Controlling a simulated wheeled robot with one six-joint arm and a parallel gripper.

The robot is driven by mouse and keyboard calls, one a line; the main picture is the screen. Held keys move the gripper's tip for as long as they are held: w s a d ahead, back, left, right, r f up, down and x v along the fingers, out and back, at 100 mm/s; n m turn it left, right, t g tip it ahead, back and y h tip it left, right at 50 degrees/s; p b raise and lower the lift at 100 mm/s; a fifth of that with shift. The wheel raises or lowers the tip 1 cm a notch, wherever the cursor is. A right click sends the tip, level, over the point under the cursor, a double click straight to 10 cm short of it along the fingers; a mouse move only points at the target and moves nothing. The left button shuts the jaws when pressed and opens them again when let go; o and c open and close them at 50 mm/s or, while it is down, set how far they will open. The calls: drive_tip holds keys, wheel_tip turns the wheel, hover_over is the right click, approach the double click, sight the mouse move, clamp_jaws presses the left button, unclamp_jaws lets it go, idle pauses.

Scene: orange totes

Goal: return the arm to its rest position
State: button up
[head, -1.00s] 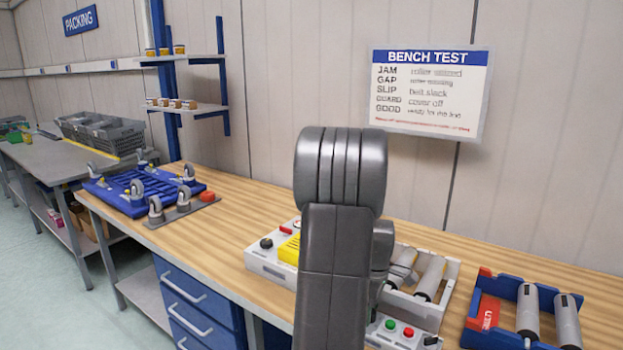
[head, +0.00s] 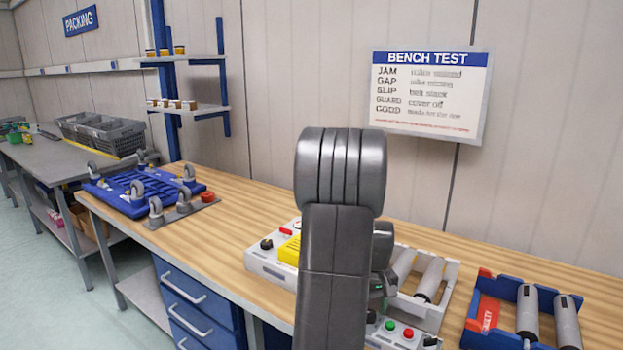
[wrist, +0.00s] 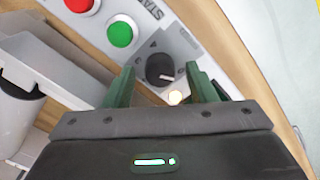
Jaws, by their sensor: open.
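My arm (head: 337,260) rises in the middle of the head view and hides part of the bench. My gripper (wrist: 163,78) is open and empty in the wrist view, with its two green fingers apart. A black knob (wrist: 160,69) on a light grey control panel shows between the fingertips; I cannot tell how far above it they are. In the head view only a small dark part of the gripper shows, beside the arm's right edge, above the panel. The fingers are hidden there.
A green button (wrist: 121,32) and a red button (wrist: 79,3) sit near the fingers. A roller unit (head: 434,277) stands right of my arm, a blue tray with rollers (head: 478,340) further right. A blue caster frame (head: 135,190) lies left. Bare bench (head: 225,225) lies between.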

drive_tip(key=m, duration=0.3)
drive_tip(key=shift+m, duration=2.4)
